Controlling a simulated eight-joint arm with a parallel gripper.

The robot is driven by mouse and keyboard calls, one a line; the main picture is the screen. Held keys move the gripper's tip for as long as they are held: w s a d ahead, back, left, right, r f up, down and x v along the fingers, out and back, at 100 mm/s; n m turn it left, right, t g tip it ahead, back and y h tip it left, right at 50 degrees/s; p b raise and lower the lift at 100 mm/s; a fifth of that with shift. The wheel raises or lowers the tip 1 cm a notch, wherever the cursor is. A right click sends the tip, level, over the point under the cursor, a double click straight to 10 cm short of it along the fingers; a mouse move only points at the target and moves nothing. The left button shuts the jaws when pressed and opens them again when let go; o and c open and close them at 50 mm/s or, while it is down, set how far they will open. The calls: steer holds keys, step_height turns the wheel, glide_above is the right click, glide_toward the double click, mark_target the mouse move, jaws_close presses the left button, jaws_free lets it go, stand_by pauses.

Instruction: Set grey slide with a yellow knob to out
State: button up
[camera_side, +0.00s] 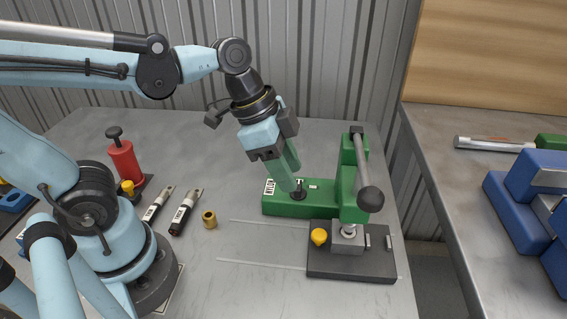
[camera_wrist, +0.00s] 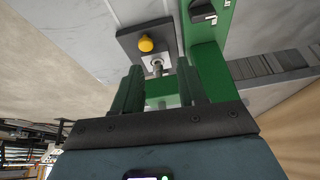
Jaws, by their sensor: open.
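The grey slide (camera_side: 347,240) sits on a dark base plate (camera_side: 330,268) below the head of a green press (camera_side: 349,195). Its yellow knob (camera_side: 319,236) is at the slide's left side in the side view. In the wrist view the yellow knob (camera_wrist: 146,43) and the grey slide (camera_wrist: 168,61) show beyond my fingertips. My gripper (camera_side: 288,182) is open and empty, tilted downward over the left part of the green press body, up and left of the knob. In the wrist view my gripper (camera_wrist: 158,72) has its two green fingers apart.
A lever with a dark ball (camera_side: 370,199) hangs beside the press column. A black knob (camera_side: 298,191) stands on the green body near my fingertips. Bench front centre is clear.

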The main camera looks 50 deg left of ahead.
mark_target(318, 233)
steer(key=shift+w+d+f+m+g+h, duration=0.15)
steer(key=shift+w+d+f+m, duration=0.2)
steer(key=shift+d+f, duration=1.05)
steer(key=shift+w+d+f+m+g+h, duration=0.1)
steer(key=shift+w+d+f+m, duration=0.3)
steer(key=shift+f, duration=1.85)
steer(key=shift+w+d+f+m+g+h, duration=0.2)
steer(key=shift+d+f+m, duration=0.25)
steer(key=shift+d+f, duration=1.05)
steer(key=shift+a+f, duration=0.3)
steer(key=shift+a, duration=0.05)
jaws_close()
